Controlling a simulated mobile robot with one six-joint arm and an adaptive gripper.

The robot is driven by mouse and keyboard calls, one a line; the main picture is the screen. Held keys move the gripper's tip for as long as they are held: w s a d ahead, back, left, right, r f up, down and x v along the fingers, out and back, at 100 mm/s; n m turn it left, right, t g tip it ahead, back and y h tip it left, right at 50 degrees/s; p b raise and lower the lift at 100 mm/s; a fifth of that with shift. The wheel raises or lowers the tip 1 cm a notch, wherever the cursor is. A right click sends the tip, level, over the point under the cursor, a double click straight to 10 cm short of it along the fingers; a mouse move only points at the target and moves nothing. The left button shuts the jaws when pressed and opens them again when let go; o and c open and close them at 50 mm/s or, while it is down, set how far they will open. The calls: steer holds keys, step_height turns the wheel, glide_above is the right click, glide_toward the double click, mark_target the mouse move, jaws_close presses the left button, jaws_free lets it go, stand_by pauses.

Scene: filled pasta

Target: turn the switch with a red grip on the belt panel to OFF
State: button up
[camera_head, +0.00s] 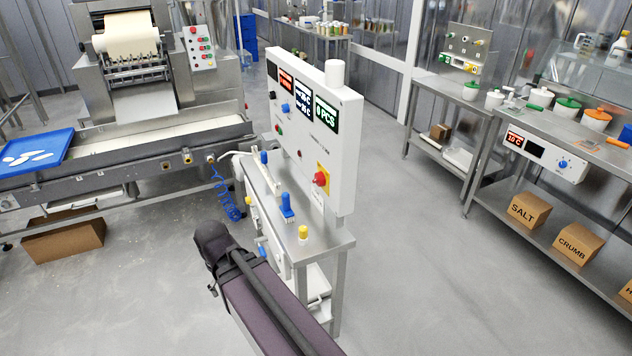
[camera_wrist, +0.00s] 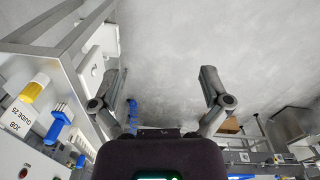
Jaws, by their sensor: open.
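A white upright panel (camera_head: 338,150) with lit displays stands on a metal stand in the middle of the head view. Low on it a red grip (camera_head: 320,179) sits on a yellow plate. It is too small to tell which way it points, and I cannot read a label naming this as the belt panel. My gripper (camera_wrist: 159,80) is open and empty in the wrist view, with bare floor between and beyond its fingers. The red grip does not show in the wrist view. In the head view my arm reaches in from below; the fingers cannot be made out there.
A yellow-capped item (camera_head: 302,232) and a blue-handled one (camera_head: 287,208) stand on the metal stand (camera_head: 325,243) below the panel; they lie left of my gripper in the wrist view. A conveyor machine with a blue tray (camera_head: 40,142) is at left. Floor right of the stand is clear.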

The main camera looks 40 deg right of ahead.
steer(key=w+d+f+m+h+b, duration=0.25)
steer(key=w+d+m+h, duration=0.2)
steer(key=d, duration=0.35)
steer(key=m+g+h+b, duration=0.3)
steer(key=m+h+b, duration=0.7)
steer(key=m+h, duration=0.3)
glide_toward(314, 180)
steer(key=a, duration=0.3)
steer(key=shift+w+d+r, duration=0.2)
steer(key=shift+w+d, duration=0.05)
steer(key=shift+d, duration=0.1)
steer(key=shift+s+d, duration=0.4)
steer(key=shift+d, duration=1.85)
steer(key=shift+s+d, duration=0.4)
steer(key=shift+d, duration=1.8)
steer(key=shift+s+d, duration=0.35)
steer(key=shift+d, duration=1.9)
